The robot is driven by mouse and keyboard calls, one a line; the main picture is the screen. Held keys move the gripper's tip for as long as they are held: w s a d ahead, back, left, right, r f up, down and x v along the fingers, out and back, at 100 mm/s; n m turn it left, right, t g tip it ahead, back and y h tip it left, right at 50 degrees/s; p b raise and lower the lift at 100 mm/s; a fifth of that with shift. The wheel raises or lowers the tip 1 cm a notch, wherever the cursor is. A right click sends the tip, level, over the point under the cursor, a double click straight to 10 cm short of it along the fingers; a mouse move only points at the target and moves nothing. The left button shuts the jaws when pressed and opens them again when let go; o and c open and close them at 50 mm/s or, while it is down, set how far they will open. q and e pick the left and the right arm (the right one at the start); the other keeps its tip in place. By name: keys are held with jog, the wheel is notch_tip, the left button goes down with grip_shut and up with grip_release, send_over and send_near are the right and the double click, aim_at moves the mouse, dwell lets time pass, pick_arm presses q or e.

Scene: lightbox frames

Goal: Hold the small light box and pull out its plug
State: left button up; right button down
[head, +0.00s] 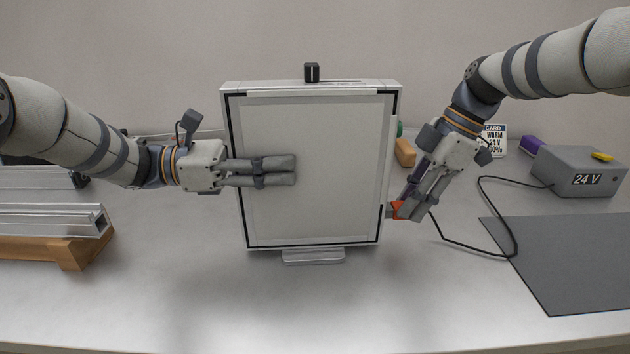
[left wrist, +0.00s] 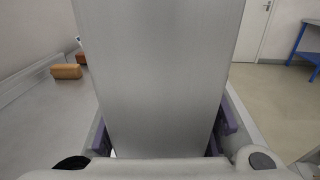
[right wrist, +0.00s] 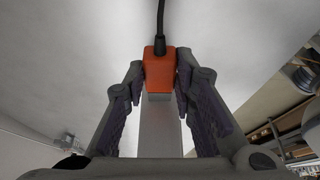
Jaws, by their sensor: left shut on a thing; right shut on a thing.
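The light box (head: 345,190), a white panel with a black border and silver frame, stands upright on the bench. My left gripper (head: 278,171) is shut on its left side, with finger parts lying across the front panel. The box's grey side wall (left wrist: 160,75) fills the space between the fingers in the left wrist view. The orange plug (head: 398,210) is at the box's lower right side. My right gripper (right wrist: 160,85) is shut on this plug, which also shows in the right wrist view (right wrist: 160,66) with its black cord (right wrist: 160,22). I cannot tell how deep the plug sits.
A grey 24 V supply (head: 580,172) stands at right, joined to the black cord. A dark grey mat (head: 570,262) lies before it. A card (head: 493,138) stands behind. Aluminium profiles (head: 50,220) on a wooden block (head: 70,252) lie at left. The front bench is clear.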

jog(key=shift+d, duration=0.15)
jog(key=shift+w+d, duration=0.15)
jog(key=shift+d, duration=2.05)
jog(key=shift+r, duration=2.05)
pick_arm(q)
jog(key=o, duration=1.4)
